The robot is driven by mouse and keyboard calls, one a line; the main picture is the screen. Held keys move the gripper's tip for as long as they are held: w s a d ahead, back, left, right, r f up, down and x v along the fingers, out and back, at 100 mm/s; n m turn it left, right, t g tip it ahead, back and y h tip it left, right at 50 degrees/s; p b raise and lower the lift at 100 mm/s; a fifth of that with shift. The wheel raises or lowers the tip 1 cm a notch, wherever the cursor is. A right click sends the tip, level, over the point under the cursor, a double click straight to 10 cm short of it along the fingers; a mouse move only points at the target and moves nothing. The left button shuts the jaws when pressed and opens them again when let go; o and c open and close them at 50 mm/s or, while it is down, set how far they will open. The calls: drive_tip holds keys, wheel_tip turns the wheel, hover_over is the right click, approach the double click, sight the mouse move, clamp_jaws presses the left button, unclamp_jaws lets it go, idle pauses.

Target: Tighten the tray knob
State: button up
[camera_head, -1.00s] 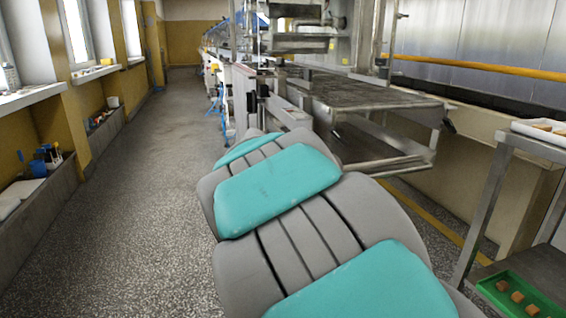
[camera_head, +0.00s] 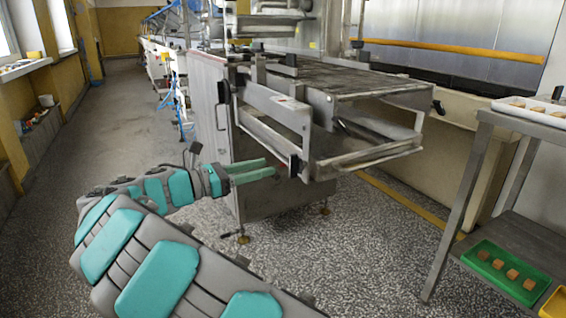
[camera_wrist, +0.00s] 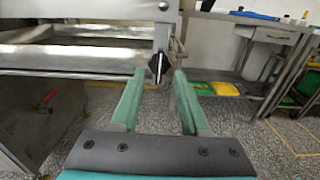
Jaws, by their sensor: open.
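A small black knob (camera_head: 293,166) sits at the near lower corner of the machine's metal frame, by the tray (camera_head: 368,155) under the mesh belt. In the wrist view the black knob (camera_wrist: 157,66) is between and just beyond my fingertips, and the tray edge (camera_wrist: 75,73) extends to the left. My gripper (camera_head: 270,167) points at the knob from the left in the head view, with its two green fingers apart and empty. It also shows in the wrist view (camera_wrist: 160,76). I cannot tell whether the fingers touch the knob.
The mesh belt (camera_head: 345,80) lies above the tray. A steel table (camera_head: 500,122) at the right carries a white tray (camera_head: 535,112) above and a green tray (camera_head: 480,268) of brown pieces on its shelf. The aisle floor (camera_head: 120,130) at the left is clear.

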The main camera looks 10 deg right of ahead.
sight(290, 161)
drive_tip(key=x, duration=0.6)
drive_tip(key=shift+d, duration=0.35)
drive_tip(key=shift+c, duration=0.2)
clamp_jaws()
